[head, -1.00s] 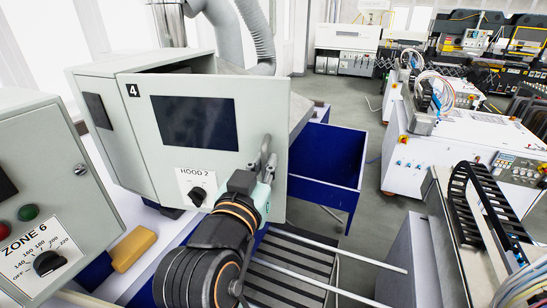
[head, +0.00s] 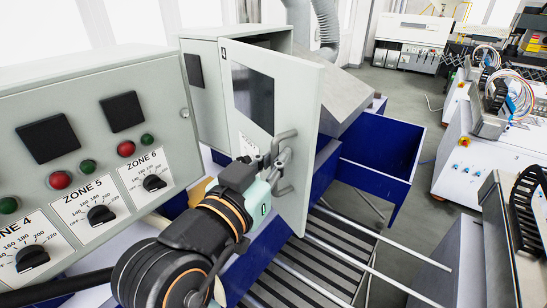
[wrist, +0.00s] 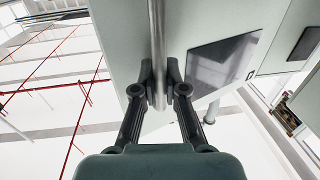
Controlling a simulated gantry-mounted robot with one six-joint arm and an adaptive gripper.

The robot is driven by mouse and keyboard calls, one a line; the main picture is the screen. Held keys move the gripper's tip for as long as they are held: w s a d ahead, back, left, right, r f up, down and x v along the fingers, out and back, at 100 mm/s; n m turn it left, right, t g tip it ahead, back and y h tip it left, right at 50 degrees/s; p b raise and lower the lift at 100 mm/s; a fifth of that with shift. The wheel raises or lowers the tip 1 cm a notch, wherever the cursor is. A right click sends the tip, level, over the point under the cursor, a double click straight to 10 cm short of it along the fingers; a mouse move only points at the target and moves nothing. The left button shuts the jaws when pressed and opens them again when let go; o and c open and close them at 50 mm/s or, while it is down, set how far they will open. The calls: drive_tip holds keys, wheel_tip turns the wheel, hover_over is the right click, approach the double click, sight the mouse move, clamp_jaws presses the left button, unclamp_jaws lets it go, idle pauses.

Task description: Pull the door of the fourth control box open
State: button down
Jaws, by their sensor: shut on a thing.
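The fourth control box (head: 208,95) is a pale grey cabinet behind the Zone panel. Its door (head: 303,100), with a dark window (head: 252,97), stands swung out at a wide angle, seen obliquely in the head view. A grey bar handle (head: 287,177) is near the door's free edge. My gripper (head: 275,165) is shut on this handle. In the wrist view both fingers (wrist: 160,92) close on either side of the metal handle bar (wrist: 157,40), and the door face (wrist: 120,40) lies close beyond. The Hood 2 knob is hidden in the head view.
A grey panel (head: 100,75) with Zone 4, 5 and 6 knobs stands close at the left. A blue bin (head: 375,165) and slatted rails (head: 330,255) lie right of the door. White cabinets (head: 465,175) stand farther right, across grey floor.

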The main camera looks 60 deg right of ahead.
idle(0.3)
drive_tip(key=c, duration=1.2)
unclamp_jaws()
drive_tip(key=shift+a, duration=0.1)
drive_tip(key=a, duration=1.2)
drive_tip(key=shift+s, duration=0.2)
drive_tip(key=w+a+f+n+t+y+p, duration=0.2)
drive_tip(key=w+a+f+n+t+y, duration=0.25)
drive_tip(key=f+n, duration=0.2)
drive_tip(key=w+a+f+n+t+y+p, duration=0.2)
drive_tip(key=w+a+f+n+t+y, duration=0.1)
drive_tip(key=w+f+n+t+y, duration=0.25)
drive_tip(key=s+a+f+n+t+y, duration=0.1)
drive_tip(key=s+a+f+n+y, duration=0.1)
drive_tip(key=a+f+y, duration=0.2)
drive_tip(key=s+a+f+n+t+y, duration=0.1)
drive_tip(key=s+a+f+n+y, duration=0.1)
drive_tip(key=a, duration=0.7)
wheel_tip(320, 180, down, 2)
drive_tip(key=shift+s+a+f+n+y+p, duration=0.15)
drive_tip(key=shift+n+y+p, duration=0.3)
drive_tip(key=shift+n+y, duration=0.45)
